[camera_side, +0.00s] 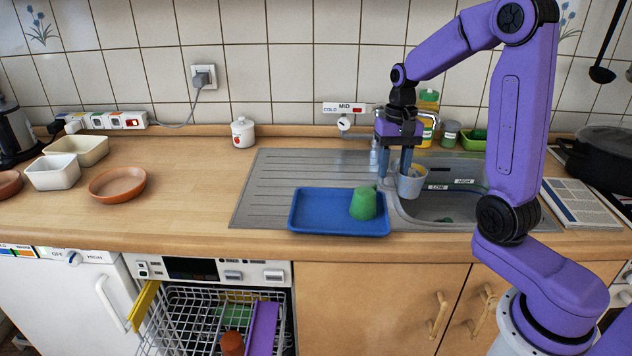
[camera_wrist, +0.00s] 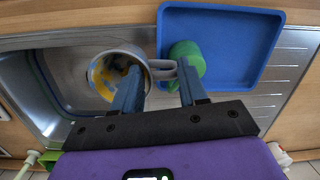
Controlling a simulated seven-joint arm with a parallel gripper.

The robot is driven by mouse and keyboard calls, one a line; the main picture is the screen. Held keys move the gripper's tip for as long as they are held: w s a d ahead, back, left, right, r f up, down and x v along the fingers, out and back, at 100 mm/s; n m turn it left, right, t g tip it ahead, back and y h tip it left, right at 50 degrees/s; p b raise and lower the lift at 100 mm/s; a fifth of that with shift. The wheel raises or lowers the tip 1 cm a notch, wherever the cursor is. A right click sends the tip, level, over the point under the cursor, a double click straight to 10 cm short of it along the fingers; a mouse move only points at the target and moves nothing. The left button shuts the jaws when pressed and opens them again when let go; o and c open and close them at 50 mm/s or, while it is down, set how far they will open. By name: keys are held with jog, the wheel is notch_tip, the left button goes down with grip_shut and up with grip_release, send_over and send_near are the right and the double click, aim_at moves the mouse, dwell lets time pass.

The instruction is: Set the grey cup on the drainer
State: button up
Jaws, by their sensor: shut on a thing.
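The grey cup (camera_side: 411,184) is in my gripper (camera_side: 395,172), held above the sink's left edge. In the wrist view the cup (camera_wrist: 92,88) shows its open mouth, with yellow and blue patches inside. My gripper (camera_wrist: 161,72) is shut on it at the handle side; the fingers partly hide the cup. The ribbed metal drainer (camera_side: 275,178) lies left of the sink. A blue tray (camera_side: 320,212) rests on its front part, and a green cup (camera_side: 363,204) stands upside down at the tray's right end. It also shows in the wrist view (camera_wrist: 186,53), close to the fingers.
The sink basin (camera_side: 440,203) is to the right, with a tap (camera_side: 428,117) and bottles behind. A white lidded jar (camera_side: 243,133) stands left of the drainer. The drainer's ribbed back part and the tray's left half are clear. An open dishwasher rack (camera_side: 200,315) is below.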

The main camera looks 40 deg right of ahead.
jog(key=w+a+n, duration=0.1)
jog(key=n, duration=0.4)
jog(key=w+a+r+n+h, duration=0.1)
jog(key=w+a+n, duration=0.1)
jog(key=n, duration=0.4)
jog(key=w+a+r+n, duration=0.1)
jog(key=a+n, duration=0.1)
jog(key=n, duration=0.3)
jog(key=shift+w+a+r+n+h, duration=0.15)
jog(key=shift+w+a+n+h, duration=0.1)
jog(key=shift+n+h, duration=0.05)
jog(key=w+a+r+n+t, duration=0.15)
jog(key=a+n, duration=0.25)
jog(key=n, duration=0.6)
jog(key=w+a+r+n, duration=0.1)
jog(key=w+a+n, duration=0.25)
jog(key=n, duration=0.55)
jog(key=shift+w+a+f, duration=0.3)
jog(key=shift+w+f, duration=1.8)
jog(key=shift+w+a+f, duration=0.35)
jog(key=shift+w+f, duration=1.8)
jog(key=shift+w+a+f, duration=0.3)
jog(key=shift+w+f, duration=1.8)
jog(key=o, duration=1.2)
jog(key=shift+f, duration=0.1)
